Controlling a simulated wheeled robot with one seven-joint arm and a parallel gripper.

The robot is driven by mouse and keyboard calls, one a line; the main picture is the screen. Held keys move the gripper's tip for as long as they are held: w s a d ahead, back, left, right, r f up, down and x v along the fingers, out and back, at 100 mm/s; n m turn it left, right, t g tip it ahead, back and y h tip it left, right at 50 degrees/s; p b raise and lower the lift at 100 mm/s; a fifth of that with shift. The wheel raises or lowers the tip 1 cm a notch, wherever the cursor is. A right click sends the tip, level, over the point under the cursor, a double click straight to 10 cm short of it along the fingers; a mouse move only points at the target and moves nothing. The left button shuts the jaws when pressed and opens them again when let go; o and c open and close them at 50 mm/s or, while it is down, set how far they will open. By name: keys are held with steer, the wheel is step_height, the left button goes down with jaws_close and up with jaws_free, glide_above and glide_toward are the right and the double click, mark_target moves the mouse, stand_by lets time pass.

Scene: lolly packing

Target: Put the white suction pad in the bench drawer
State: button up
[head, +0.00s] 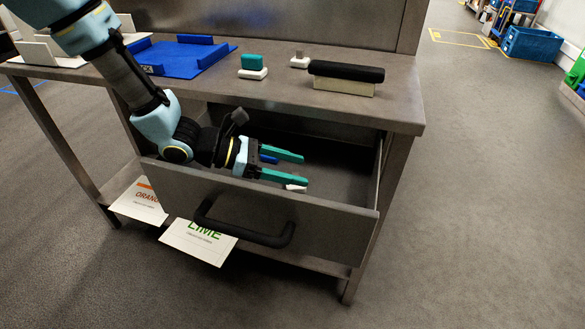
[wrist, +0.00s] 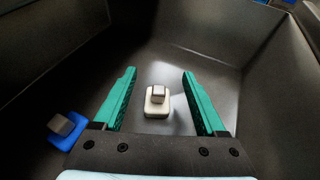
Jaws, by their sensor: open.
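The bench drawer (head: 255,205) is pulled open, and my gripper (head: 303,170) reaches down inside it with its green fingers apart. The white suction pad (wrist: 157,110), with a small grey block on top, lies on the drawer floor. In the wrist view it sits between the two open fingers of my gripper (wrist: 158,74), with a gap on each side. In the head view only a bit of the white pad (head: 297,187) shows near the lower fingertip, above the drawer front.
A blue pad (wrist: 66,131) with a grey block lies in the drawer to the left. On the bench top are a blue tray (head: 180,60), a white pad with teal top (head: 253,72), a small pale pad (head: 299,62) and a black-topped block (head: 345,88).

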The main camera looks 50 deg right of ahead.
steer(key=v, duration=1.2)
steer(key=shift+b, duration=0.4)
steer(key=shift+d, duration=0.1)
steer(key=shift+r, duration=0.15)
